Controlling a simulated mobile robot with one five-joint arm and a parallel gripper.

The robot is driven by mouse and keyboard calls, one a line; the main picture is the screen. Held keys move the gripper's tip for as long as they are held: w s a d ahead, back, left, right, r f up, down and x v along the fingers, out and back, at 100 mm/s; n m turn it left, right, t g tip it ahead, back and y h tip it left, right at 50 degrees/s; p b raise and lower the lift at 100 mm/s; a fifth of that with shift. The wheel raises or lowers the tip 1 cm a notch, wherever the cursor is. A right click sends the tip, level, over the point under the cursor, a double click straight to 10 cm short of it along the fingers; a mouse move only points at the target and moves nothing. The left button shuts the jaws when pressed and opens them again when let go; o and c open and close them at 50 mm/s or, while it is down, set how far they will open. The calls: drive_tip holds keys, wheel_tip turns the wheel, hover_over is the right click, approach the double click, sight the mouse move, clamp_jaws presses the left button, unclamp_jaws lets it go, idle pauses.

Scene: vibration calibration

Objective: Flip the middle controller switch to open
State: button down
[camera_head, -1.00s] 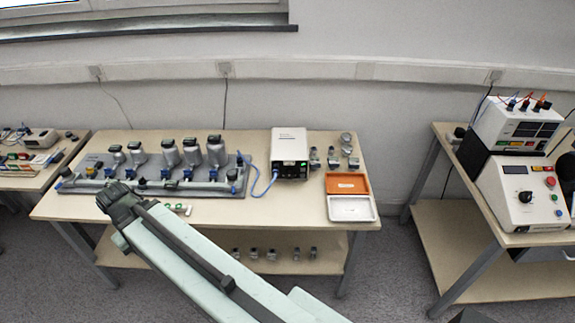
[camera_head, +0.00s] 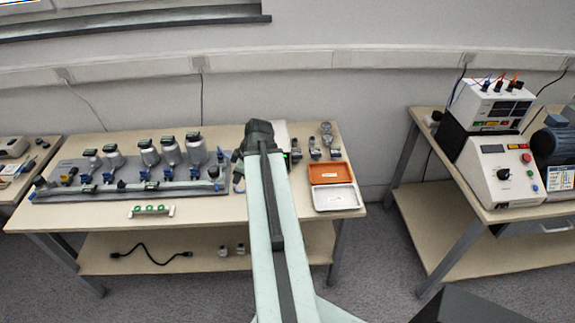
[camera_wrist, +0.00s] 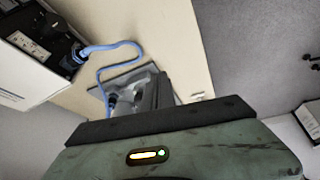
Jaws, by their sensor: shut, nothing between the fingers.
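The controller is a white box with a dark front panel. In the head view my arm hides most of it; a white strip of its top (camera_head: 283,131) shows beside the arm. In the wrist view its white side (camera_wrist: 22,75) and dark panel (camera_wrist: 42,35) are at the upper left, with a blue cable plugged in. The switches are too small to tell apart, so their positions are unclear. My gripper (camera_head: 259,130) is over the table at the controller's left part in the head view. In the wrist view the grey finger shape (camera_wrist: 157,90) is shut and empty, apart from the panel.
A grey rig (camera_head: 120,190) with several metal bottles stands left of the controller. An orange tray (camera_head: 328,180) and a white tray (camera_head: 333,207) lie to the right. A white-green piece (camera_head: 151,211) lies near the table's front edge. Another instrument table stands at the right.

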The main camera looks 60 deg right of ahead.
drive_tip(key=s+d+r+n+t+h, duration=0.2)
drive_tip(key=s+d, duration=1.3)
drive_tip(key=d, duration=0.1)
drive_tip(key=shift+s+h, duration=0.4)
drive_tip(key=b+x, duration=0.8)
drive_tip(key=x, duration=0.2)
drive_tip(key=shift+s+f+b, duration=0.15)
drive_tip(key=shift+f+b, duration=0.05)
drive_tip(key=shift+b, duration=0.2)
drive_tip(key=w+d, duration=0.2)
drive_tip(key=shift+w+d, duration=0.15)
drive_tip(key=shift+d, duration=0.2)
drive_tip(key=shift+w+d, duration=0.2)
drive_tip(key=shift+d, duration=0.05)
drive_tip(key=shift+w+a+f, duration=0.1)
